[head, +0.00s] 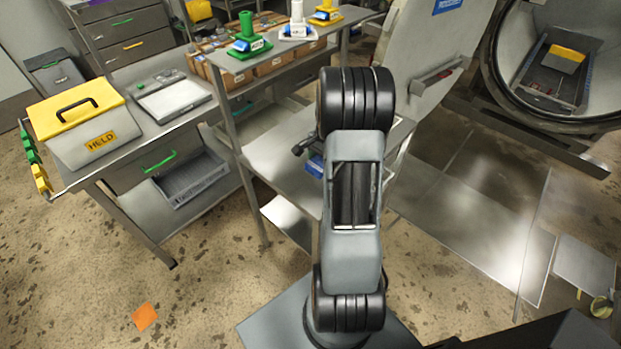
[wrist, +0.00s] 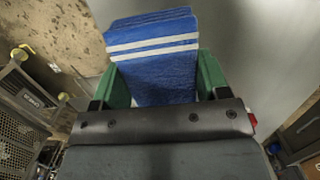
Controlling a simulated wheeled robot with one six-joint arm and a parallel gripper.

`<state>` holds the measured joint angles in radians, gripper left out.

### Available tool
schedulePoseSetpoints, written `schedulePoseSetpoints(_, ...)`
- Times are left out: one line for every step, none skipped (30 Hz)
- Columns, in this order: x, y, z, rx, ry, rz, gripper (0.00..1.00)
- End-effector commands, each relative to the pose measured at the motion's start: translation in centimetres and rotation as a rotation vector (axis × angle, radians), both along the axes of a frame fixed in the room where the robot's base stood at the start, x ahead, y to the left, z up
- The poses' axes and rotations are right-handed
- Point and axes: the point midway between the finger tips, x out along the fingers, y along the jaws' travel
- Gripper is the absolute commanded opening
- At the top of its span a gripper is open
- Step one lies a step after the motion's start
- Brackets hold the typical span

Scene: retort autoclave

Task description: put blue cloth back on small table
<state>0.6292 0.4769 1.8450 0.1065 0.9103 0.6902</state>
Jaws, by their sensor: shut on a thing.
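The blue cloth (wrist: 155,75), with white stripes, lies between the green fingers of my gripper (wrist: 164,76) in the wrist view. The gripper is shut on it, and the cloth sticks out past the fingertips. A plain grey surface shows beyond the cloth; I cannot tell whether they touch. In the head view my arm hides most of the gripper. A small blue patch (head: 315,165) shows left of the arm over a grey tabletop (head: 275,150); I cannot tell whether it is the cloth. A small low grey table-like top (head: 585,262) stands at the lower right.
A bench at left holds a yellow-lidded box marked HELD (head: 85,125) and a white tray (head: 175,100). A shelf above the grey tabletop carries green, white and yellow fixtures. The open autoclave (head: 555,70) is at upper right. An orange square (head: 145,317) lies on the floor.

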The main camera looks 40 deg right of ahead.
Motion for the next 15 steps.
schedulePoseSetpoints(0.1,0.8,-0.9,0.003,0.005,0.000,0.46)
schedulePoseSetpoints(0.2,1.1,-1.4,0.003,0.005,0.000,0.46)
schedulePoseSetpoints(0.3,1.5,-1.9,0.003,0.005,0.000,0.46)
schedulePoseSetpoints(0.3,1.8,-2.3,0.002,0.003,0.000,0.46)
schedulePoseSetpoints(0.4,2.0,-2.6,0.002,0.003,0.000,0.46)
schedulePoseSetpoints(0.5,2.3,-3.0,0.002,0.002,-0.001,0.46)
schedulePoseSetpoints(0.5,2.5,-3.2,0.002,0.003,-0.002,0.46)
schedulePoseSetpoints(0.6,2.6,-3.4,0.001,0.004,-0.003,0.46)
schedulePoseSetpoints(0.6,2.7,-3.6,0.002,0.003,-0.003,0.46)
schedulePoseSetpoints(0.6,2.8,-3.7,0.001,0.003,-0.004,0.46)
schedulePoseSetpoints(0.6,2.8,-3.8,0.001,0.002,-0.004,0.46)
schedulePoseSetpoints(0.7,2.9,-3.9,0.001,0.002,-0.004,0.46)
schedulePoseSetpoints(0.7,3.0,-4.1,0.001,0.002,-0.004,0.46)
schedulePoseSetpoints(0.7,3.2,-4.3,0.002,0.003,-0.003,0.46)
schedulePoseSetpoints(0.8,3.6,-4.7,0.002,0.004,-0.002,0.46)
